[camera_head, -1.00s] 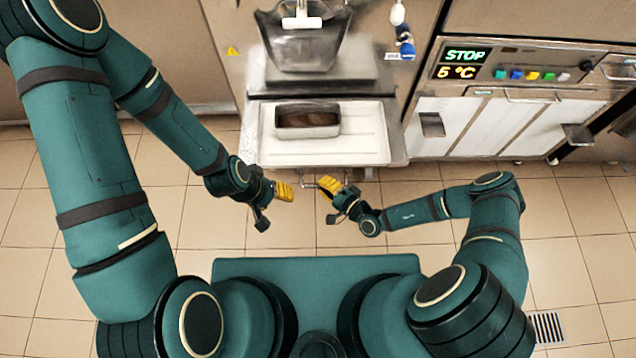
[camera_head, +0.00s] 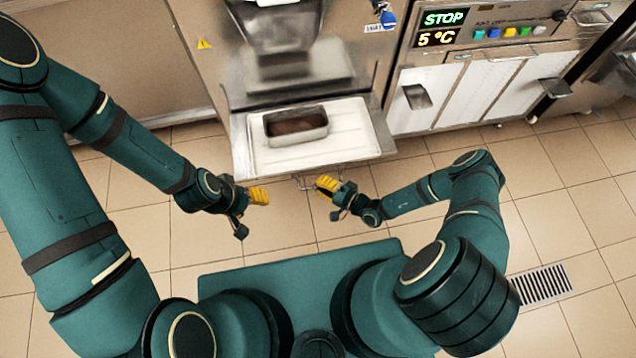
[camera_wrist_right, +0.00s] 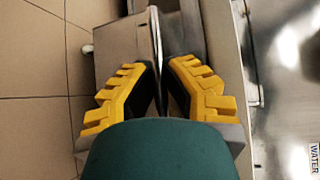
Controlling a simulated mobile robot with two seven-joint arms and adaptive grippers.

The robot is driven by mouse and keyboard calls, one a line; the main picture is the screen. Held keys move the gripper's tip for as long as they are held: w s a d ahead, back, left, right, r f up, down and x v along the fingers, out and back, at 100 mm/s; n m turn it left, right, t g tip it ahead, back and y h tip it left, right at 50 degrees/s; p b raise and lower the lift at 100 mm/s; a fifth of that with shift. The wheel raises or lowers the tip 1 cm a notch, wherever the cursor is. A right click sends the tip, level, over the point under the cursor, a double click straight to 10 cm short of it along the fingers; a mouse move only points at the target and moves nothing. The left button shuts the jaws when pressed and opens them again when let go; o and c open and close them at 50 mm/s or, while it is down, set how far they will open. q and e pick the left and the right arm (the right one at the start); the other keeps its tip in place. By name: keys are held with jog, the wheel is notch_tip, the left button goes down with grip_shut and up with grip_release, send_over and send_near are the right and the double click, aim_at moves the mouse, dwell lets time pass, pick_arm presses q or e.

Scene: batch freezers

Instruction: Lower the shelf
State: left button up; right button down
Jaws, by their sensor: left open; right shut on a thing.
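The shelf (camera_head: 352,140) is a pale metal tray-like ledge at the front of the steel machine, and a metal pan (camera_head: 297,138) with brown contents stands on it. A thin metal handle (camera_head: 304,184) hangs below the shelf's front edge. My right gripper (camera_head: 326,187) is at this handle, and its yellow fingers are shut on it. In the right wrist view, my right gripper's fingers (camera_wrist_right: 161,88) close around a thin metal edge; the contact is partly hidden. My left gripper (camera_head: 258,196) is open and empty, left of the handle and in front of the shelf.
The freezer machine (camera_head: 210,80) rises behind the shelf. A control panel (camera_head: 480,33) with a STOP display, coloured buttons and white doors stands to the right. A floor drain (camera_head: 543,285) lies at lower right. The tiled floor in front is clear.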

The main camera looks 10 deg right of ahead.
jog(key=shift+f, duration=0.2)
jog(key=c, duration=1)
grip_release()
jog(key=v, duration=1.2)
jog(key=shift+a, duration=0.1)
